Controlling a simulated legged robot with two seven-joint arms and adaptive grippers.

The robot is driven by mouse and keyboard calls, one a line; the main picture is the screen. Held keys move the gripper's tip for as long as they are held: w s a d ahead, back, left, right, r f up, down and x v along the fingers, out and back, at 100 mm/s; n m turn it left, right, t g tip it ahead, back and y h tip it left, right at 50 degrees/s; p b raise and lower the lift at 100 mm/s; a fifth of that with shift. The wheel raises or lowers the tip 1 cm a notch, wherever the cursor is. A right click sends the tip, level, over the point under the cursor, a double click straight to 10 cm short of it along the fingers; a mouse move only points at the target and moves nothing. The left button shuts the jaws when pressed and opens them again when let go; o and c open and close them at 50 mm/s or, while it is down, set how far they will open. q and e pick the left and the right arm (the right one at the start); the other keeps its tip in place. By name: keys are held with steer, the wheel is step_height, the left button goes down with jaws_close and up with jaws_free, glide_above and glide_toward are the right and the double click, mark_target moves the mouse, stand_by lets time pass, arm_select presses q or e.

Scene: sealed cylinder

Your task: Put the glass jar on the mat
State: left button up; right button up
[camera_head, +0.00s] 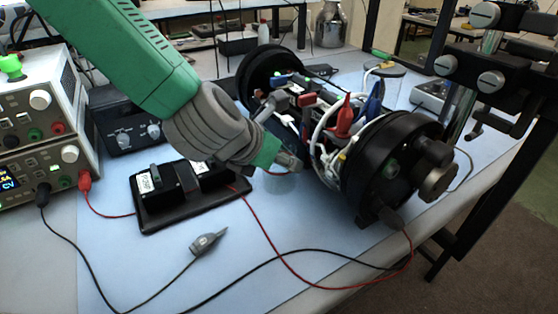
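A clear, open-topped glass jar (384,86) stands at the back right of the bench. A pale blue mat (130,270) covers much of the bench. A green and grey arm-like body comes in from the upper left. It ends in a small tip (288,163) in front of the cylinder, far from the jar. If this is my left gripper, I cannot tell whether it is open or shut. A faint translucent patch lies just below the tip. My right gripper is not in view.
An opened cylinder with black end caps (385,165) and exposed wiring stands mid-bench. A black box (180,190), power supplies (40,110), a clip (207,241) and loose red and black leads lie left and front. A black stand (490,85) blocks the right edge.

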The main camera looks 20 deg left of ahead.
arm_select(q)
steer(key=shift+a, duration=0.1)
steer(key=o, duration=1.4)
